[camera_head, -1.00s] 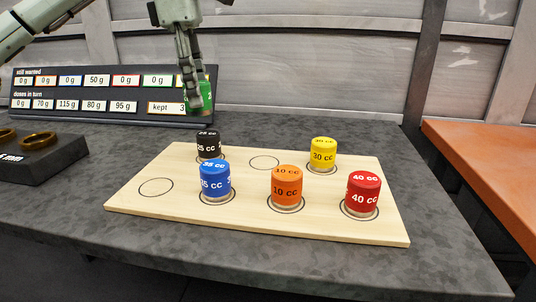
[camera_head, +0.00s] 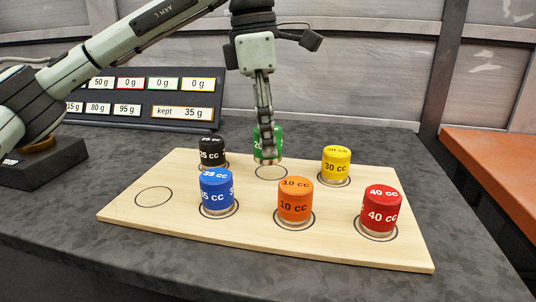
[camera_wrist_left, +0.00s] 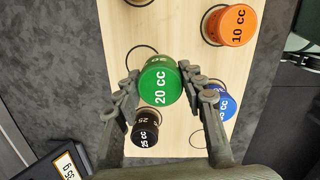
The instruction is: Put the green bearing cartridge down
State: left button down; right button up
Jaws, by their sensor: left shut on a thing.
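The green bearing cartridge (camera_head: 258,146), marked 20 cc, is held upright by my left gripper (camera_head: 266,140). It is at the empty back-middle ring (camera_head: 271,172) of the wooden board (camera_head: 160,222), between the black and yellow cartridges. Whether its base touches the board I cannot tell. In the left wrist view the green cartridge (camera_wrist_left: 160,82) sits between the two fingers of the left gripper (camera_wrist_left: 160,88). My right gripper is in neither current view.
The black (camera_head: 211,150), blue (camera_head: 215,190), orange (camera_head: 295,202), yellow (camera_head: 336,162) and red (camera_head: 381,208) cartridges stand on board rings. The front-left ring (camera_head: 153,197) is empty. A display panel (camera_head: 150,98) stands behind. An orange surface (camera_head: 490,170) lies at right.

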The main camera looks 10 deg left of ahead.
pick_arm(q)
jog(key=shift+f, duration=1.95)
pick_arm(e)
jog(key=shift+r, duration=0.15)
pick_arm(q)
jog(key=shift+f, duration=0.1)
jog(key=c, duration=0.9)
grip_release()
pick_arm(e)
jog(key=shift+s+r, duration=0.1)
jog(key=shift+r, duration=0.05)
pick_arm(q)
jog(key=shift+r, duration=0.5)
jog(key=r, duration=0.6)
jog(key=a+r+p, duration=0.1)
jog(key=r, duration=0.2)
jog(key=shift+s+a+r, duration=0.1)
jog(key=shift+r, duration=0.3)
jog(key=shift+a+r, duration=0.1)
jog(key=shift+r, duration=0.55)
pick_arm(e)
jog(key=shift+a+x, duration=0.2)
jog(key=shift+x, duration=0.65)
jog(key=shift+a+x, duration=0.2)
jog(key=shift+x, duration=0.6)
